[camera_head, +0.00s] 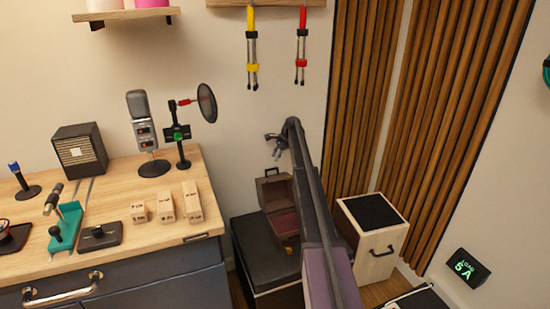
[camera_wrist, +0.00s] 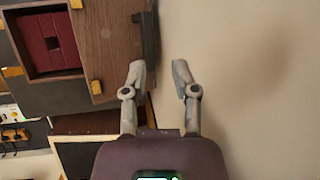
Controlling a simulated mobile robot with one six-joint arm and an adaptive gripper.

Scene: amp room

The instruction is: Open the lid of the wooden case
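The wooden case is brown and stands on a dark box, partly hidden behind my arm in the head view. Its lid (camera_head: 273,188) is raised, and the red-lined inside (camera_head: 284,222) shows. In the wrist view the red inside (camera_wrist: 47,42) is at the upper left, with the brown lid (camera_wrist: 110,38) beside it and a dark handle (camera_wrist: 149,38) at the lid's edge. My gripper (camera_head: 276,145) is above the lid in the head view. In the wrist view it is open and empty (camera_wrist: 159,68), its left fingertip close to the handle; I cannot tell whether they touch.
The dark box (camera_head: 262,255) supports the case. A pale wooden box with a black top (camera_head: 372,212) is to its right, near slatted panels (camera_head: 440,130). A desk (camera_head: 100,215) with a microphone (camera_head: 145,125) and wooden blocks is at left. The wall is close behind.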

